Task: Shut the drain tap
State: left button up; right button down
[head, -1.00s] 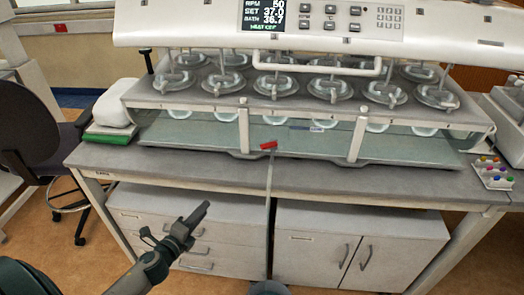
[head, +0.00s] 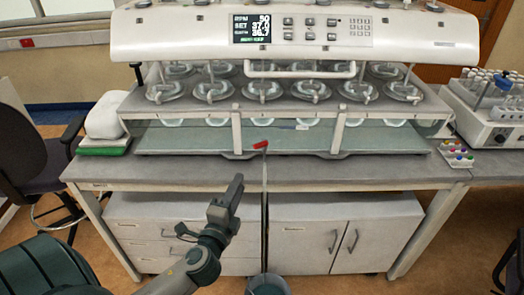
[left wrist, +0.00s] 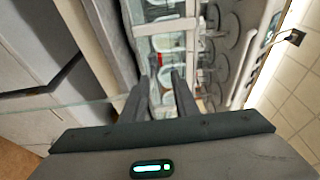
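The drain tap's red handle (head: 261,145) is at the front lower edge of the water bath (head: 185,142). The handle lies roughly crosswise, slightly tilted. A thin pale line (head: 265,185) runs down from it towards a bucket (head: 268,285) on the floor; I cannot tell whether it is tube or water. My left gripper (head: 232,188) is below and left of the tap, in front of the bench, apart from it. In the left wrist view its two fingers (left wrist: 160,80) are apart with nothing between them. My right gripper is not in view.
The bath stands on a grey bench (head: 100,170) above drawers and a cupboard (head: 335,232). A rack of coloured caps (head: 456,155) and another instrument (head: 490,115) are at the right. A chair (head: 35,155) is at the left. The space before the bench is open.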

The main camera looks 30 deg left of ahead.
pick_arm(q)
jog(key=shift+w, duration=0.15)
jog(key=p, duration=0.5)
send_near(256, 148)
jog(key=x, duration=0.7)
jog(key=shift+w+a, duration=0.1)
jog(key=shift+w, duration=0.15)
jog(key=shift+x, duration=0.8)
jog(key=shift+f, duration=0.1)
jog(key=shift+c, duration=0.3)
grip_shut()
